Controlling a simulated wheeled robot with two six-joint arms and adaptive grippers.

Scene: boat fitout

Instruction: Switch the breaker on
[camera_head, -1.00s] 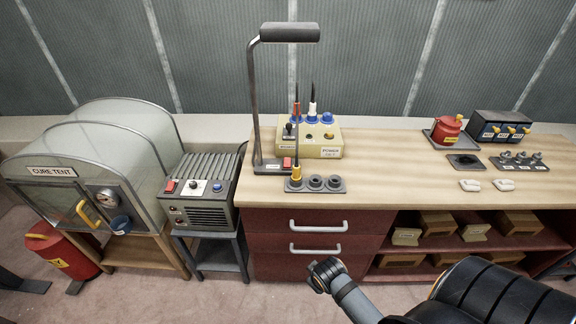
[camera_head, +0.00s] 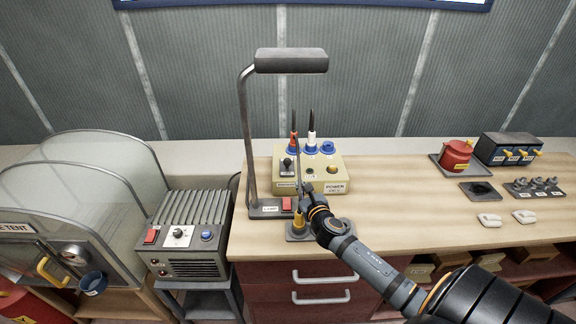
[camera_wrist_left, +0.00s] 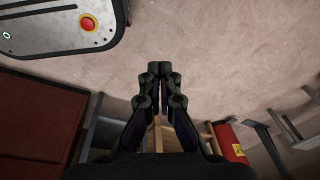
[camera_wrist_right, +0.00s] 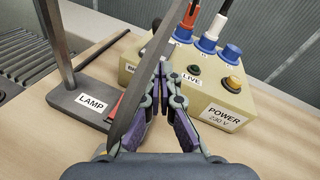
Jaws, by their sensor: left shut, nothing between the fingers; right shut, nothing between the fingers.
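The cream power box (camera_head: 318,172) stands on the bench, with a black knob (camera_head: 289,164) at its left side above a partly readable label. Contact cannot be told. My left gripper (camera_wrist_left: 160,68) is shut and empty above the floor, out of the head view.
A slim upright tool (camera_head: 298,168) stands in a holder close beside my right gripper and crosses its wrist view (camera_wrist_right: 150,70). The lamp (camera_head: 249,140) with its red switch (camera_head: 287,203) is just left. Red and white plugs (camera_head: 312,136) stand on the box. Bench at right is clear nearby.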

